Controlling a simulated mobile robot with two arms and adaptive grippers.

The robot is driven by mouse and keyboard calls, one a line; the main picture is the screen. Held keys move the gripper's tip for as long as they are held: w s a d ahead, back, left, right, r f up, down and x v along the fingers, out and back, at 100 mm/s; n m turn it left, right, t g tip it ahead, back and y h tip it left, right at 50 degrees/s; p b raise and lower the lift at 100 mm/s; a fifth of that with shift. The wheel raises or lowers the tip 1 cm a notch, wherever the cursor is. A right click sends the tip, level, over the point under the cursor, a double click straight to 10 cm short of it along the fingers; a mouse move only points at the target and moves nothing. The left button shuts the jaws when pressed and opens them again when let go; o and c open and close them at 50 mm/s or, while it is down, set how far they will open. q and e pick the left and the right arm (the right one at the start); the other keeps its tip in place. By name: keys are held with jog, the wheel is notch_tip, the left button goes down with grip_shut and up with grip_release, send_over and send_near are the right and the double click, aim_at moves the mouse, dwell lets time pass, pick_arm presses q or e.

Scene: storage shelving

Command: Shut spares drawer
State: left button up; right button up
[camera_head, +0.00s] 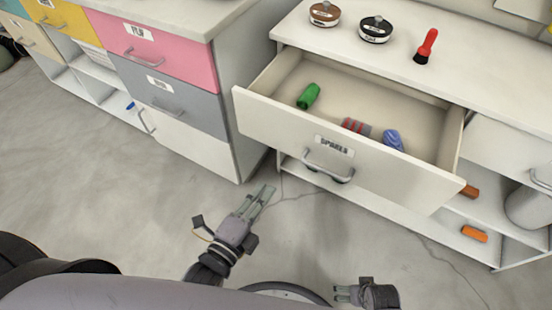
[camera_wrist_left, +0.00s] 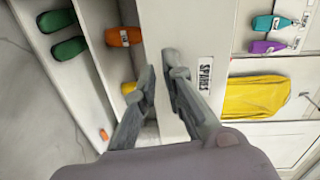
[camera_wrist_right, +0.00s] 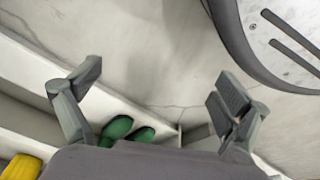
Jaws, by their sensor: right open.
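The spares drawer (camera_head: 270,118) stands pulled out from the white cabinet, with a SPARES label (camera_head: 334,146) and a metal bar handle (camera_head: 328,166) on its front. A green item (camera_head: 308,96), a red striped item (camera_head: 355,126) and a blue item (camera_head: 393,140) lie inside. My left gripper (camera_head: 266,195) is in front of the drawer, lower left of the handle and apart from it. Its fingers are close together with a narrow empty gap. The drawer front also shows in the left wrist view (camera_wrist_left: 165,25). My right gripper (camera_head: 337,293) is open and empty, low in front of the cabinet.
Two round tins (camera_head: 375,30) and a red brush (camera_head: 427,45) are on the cabinet top. Orange items (camera_head: 474,233) and a grey cylinder (camera_head: 528,208) are on the open shelf below. A cabinet with coloured drawers (camera_head: 160,50) stands left. The floor (camera_head: 110,190) between is clear.

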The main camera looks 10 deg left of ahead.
pick_arm(q)
jog(key=shift+m+t, duration=0.6)
jog(key=r, duration=0.4)
jog(key=shift+s+a+r, duration=0.2)
jog(key=shift+s, duration=0.1)
grip_shut()
jog(key=b, duration=0.2)
send_near(294, 134)
jog(key=x, duration=0.7)
jog(key=shift+d+f, duration=0.1)
jog(key=shift+d, duration=0.05)
jog(key=shift+w, duration=0.1)
pick_arm(e)
jog(key=r, duration=0.1)
jog(key=w+r, duration=0.1)
jog(key=r, duration=0.3)
jog(key=shift+w+a+r, duration=0.15)
jog(key=shift+w+a, duration=0.2)
